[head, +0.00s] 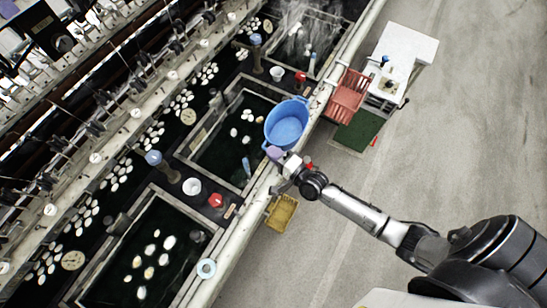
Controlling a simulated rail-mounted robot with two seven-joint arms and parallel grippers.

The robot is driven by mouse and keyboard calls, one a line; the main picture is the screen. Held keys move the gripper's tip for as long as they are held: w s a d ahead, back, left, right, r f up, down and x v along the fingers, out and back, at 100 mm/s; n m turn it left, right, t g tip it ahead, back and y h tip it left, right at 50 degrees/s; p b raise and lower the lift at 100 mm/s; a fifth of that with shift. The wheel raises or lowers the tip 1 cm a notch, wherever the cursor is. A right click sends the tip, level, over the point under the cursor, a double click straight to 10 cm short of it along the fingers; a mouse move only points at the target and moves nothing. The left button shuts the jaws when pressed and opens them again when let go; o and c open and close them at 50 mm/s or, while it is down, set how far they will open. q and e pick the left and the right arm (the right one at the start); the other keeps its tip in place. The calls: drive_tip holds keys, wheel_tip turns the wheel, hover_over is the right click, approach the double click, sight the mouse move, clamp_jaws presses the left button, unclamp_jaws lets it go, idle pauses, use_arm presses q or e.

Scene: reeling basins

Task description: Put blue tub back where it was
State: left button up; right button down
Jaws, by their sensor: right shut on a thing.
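The blue tub (287,124) is in the head view, at the edge of a dark basin near the upper middle. My right gripper (277,156) is at the tub's lower rim and is shut on it. The jaws are small here and partly hidden by the wrist. The tub's inside looks empty, and it leans over the basin's right corner beside the pale front rail. I cannot tell whether its base rests on anything. My left gripper does not show.
Basins with white cocoons (149,262) line the machine. A red basket (347,95), a white stand (404,55) and a green mat (358,131) are at the right. A yellow basket (281,213) hangs below the rail. The grey floor (470,140) is clear.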

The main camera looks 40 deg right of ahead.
drive_tip(key=shift+f+b, duration=0.4)
drive_tip(key=shift+f, duration=1.6)
drive_tip(key=shift+f, duration=0.2)
drive_tip(key=c, duration=1.2)
unclamp_jaws()
